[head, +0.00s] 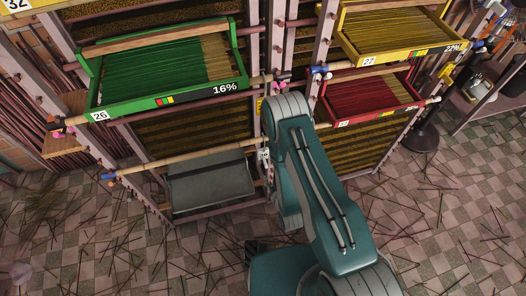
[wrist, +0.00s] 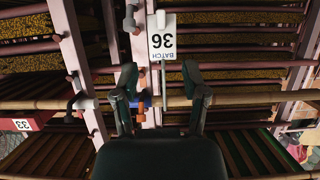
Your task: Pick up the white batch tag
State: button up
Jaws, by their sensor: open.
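The white batch tag (wrist: 162,37) reads "BATCH 36" and appears upside down at the top middle of the wrist view. A thin pale strip or cord runs from it down the picture between my fingers. My gripper (wrist: 159,74) is open and empty, with one dark finger on each side. The tag lies just past the fingertips, roughly centred between them; I cannot tell whether they touch. In the head view my arm covers the gripper, and a small white patch (head: 265,154) beside the arm may be the tag.
A bamboo pole (wrist: 245,100) crosses behind my fingers, with a blue clamp (wrist: 145,101) near the middle. A pale upright post (wrist: 75,50) stands at left. Green (head: 120,95), yellow (head: 345,45) and red (head: 328,112) trays fill the racks. Sticks litter the checkered floor (head: 450,220).

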aim_at(266, 163)
jog(key=x, duration=1)
jog(key=shift+w+a+f, duration=0.1)
jog(key=shift+f, duration=0.05)
grip_shut()
